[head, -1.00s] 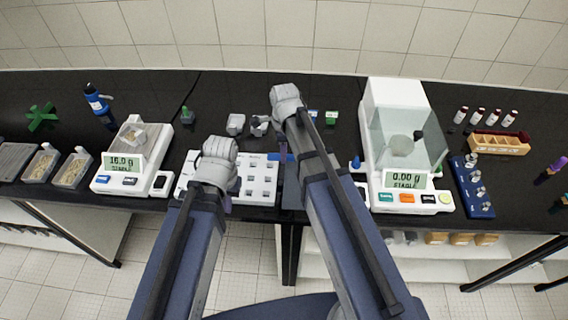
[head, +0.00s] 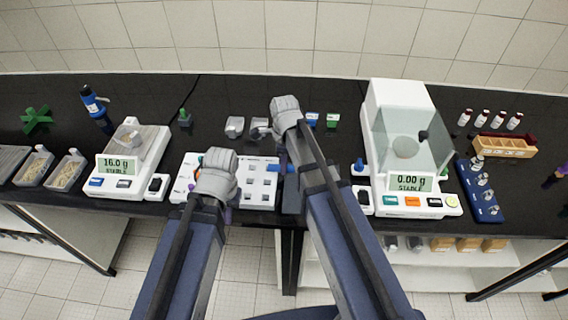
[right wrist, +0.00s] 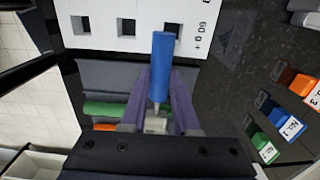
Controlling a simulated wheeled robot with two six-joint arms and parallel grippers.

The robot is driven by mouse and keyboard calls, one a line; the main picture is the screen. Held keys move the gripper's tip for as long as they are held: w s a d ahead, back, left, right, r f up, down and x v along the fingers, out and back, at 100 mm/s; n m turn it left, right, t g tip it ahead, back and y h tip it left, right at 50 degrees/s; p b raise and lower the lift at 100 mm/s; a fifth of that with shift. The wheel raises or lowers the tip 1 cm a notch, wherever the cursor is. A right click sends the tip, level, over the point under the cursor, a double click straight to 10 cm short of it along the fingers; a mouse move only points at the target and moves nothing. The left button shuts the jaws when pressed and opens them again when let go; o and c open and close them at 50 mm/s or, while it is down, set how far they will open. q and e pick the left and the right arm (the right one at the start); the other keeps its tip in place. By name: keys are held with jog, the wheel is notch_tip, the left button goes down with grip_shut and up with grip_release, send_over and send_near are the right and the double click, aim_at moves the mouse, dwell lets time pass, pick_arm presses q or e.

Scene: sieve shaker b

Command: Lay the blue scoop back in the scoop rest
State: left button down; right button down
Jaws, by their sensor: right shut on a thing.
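The blue scoop is held in my right gripper (right wrist: 160,108), whose purple fingers are shut on it. Its blue handle (right wrist: 163,62) points away from the wrist, toward a white holed rack. The handle also shows in the head view (head: 284,168), beside my right arm. The scoop's bowl end is not clearly visible.
The white holed rack (head: 258,193) stands at the bench's front edge. A balance reading 0.00 g (head: 409,182) is to the right, another reading 16.0 g (head: 121,165) to the left. Numbered coloured blocks (right wrist: 292,128) lie right of my right gripper.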

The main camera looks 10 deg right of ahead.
jog(key=shift+f, duration=0.25)
jog(key=c, duration=0.7)
grip_release()
jog(key=shift+o, duration=0.2)
jog(key=shift+r, duration=0.15)
notch_tip(320, 180, up, 13)
jog(key=p, duration=1.3)
jog(key=s+a+n, duration=0.3)
jog(key=s+n, duration=0.4)
jog(key=n, duration=0.5)
jog(key=s+a+n+h, duration=0.1)
jog(key=s+a+n, duration=0.3)
jog(key=s+n, duration=0.4)
jog(key=n, duration=0.5)
jog(key=shift+s, duration=0.15)
jog(key=shift+a, duration=0.1)
